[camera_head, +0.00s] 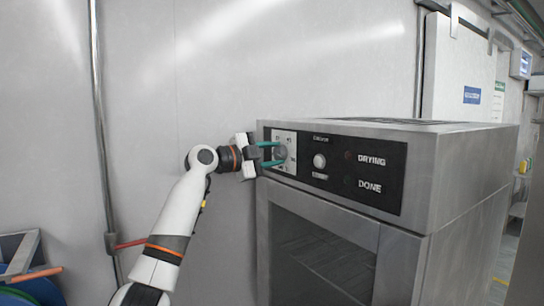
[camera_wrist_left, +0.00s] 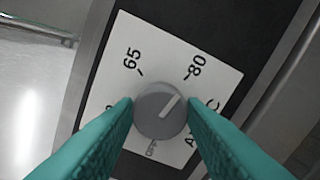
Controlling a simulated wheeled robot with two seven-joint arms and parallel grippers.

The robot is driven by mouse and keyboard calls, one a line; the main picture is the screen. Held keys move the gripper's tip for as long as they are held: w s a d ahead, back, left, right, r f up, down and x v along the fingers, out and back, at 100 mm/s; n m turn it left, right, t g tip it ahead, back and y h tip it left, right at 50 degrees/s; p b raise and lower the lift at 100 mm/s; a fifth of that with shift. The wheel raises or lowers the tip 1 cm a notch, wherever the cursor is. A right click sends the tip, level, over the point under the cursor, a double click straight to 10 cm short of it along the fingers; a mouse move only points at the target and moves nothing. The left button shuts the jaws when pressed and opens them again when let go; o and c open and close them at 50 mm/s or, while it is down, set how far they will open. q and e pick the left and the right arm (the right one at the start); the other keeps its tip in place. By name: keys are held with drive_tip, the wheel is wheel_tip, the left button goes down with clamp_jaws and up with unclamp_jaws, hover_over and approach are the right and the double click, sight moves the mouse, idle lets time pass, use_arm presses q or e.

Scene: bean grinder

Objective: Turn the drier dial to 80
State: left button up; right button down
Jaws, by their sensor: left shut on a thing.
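The drier (camera_head: 440,190) has a black control panel, with a grey round dial (camera_wrist_left: 157,118) on a white scale plate (camera_wrist_left: 205,72) at its left end. The plate shows OFF, 65, 80 and other marks partly hidden by my fingers. The dial's pale pointer line slants up and right in the left wrist view, roughly toward the 80 mark (camera_wrist_left: 197,68). My left gripper (camera_head: 276,154) is shut on the dial, with one teal finger on each side of it; the fingers also show large in the left wrist view (camera_wrist_left: 160,118). My right gripper is not in view.
A second knob (camera_head: 319,161) sits right of the plate, beside the DRYING and DONE labels. The drier's glass door (camera_head: 318,262) is below. A vertical pipe (camera_head: 98,120) runs up the wall at left. A blue object (camera_head: 38,290) is at lower left.

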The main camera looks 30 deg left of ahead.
use_arm(q)
drive_tip(key=shift+f+m, duration=0.15)
drive_tip(key=shift+m, duration=0.35)
drive_tip(key=o, duration=1)
drive_tip(key=b+v, duration=0.4)
drive_tip(key=v, duration=0.8)
drive_tip(key=shift+a, duration=0.1)
